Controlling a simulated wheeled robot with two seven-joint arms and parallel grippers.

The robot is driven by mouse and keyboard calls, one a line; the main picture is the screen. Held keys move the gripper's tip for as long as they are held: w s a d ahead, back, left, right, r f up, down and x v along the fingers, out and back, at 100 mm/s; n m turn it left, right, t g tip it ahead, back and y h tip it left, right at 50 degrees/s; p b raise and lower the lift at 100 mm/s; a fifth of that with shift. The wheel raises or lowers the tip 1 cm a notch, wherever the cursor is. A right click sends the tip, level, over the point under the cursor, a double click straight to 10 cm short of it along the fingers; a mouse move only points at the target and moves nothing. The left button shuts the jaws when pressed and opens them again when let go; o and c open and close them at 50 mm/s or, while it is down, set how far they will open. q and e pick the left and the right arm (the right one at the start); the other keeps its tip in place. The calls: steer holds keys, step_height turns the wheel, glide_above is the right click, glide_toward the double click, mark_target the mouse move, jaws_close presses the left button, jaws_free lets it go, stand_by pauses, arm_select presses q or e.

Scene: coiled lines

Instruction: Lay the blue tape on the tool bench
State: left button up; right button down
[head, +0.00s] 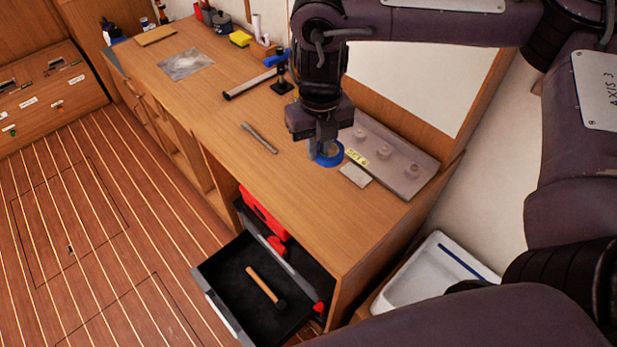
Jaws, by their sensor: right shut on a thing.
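The blue tape (329,158) is a blue roll at the right part of the wooden tool bench (225,122). My right gripper (325,145) points down over the bench and is shut on the tape. The tape is at or just above the bench top; I cannot tell whether it touches. The gripper hides part of the roll. My left gripper is not in view.
A grey plate with knobs (405,170) and a small grey block (355,175) lie right of the tape. A metal tool (259,138) lies to its left. Below, an open drawer (235,275) holds a hammer (264,287). A white bin (425,275) stands at right.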

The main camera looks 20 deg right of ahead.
steer(key=b, duration=0.1)
glide_above(316, 199)
step_height(316, 199, down, 10)
steer(key=shift+f, duration=0.2)
steer(key=shift+w+f+b, duration=0.1)
steer(key=shift+f+b, duration=0.55)
steer(key=shift+f, duration=1.7)
steer(key=shift+f, duration=0.15)
steer(key=c, duration=1.4)
jaws_free()
steer(key=shift+c, duration=0.2)
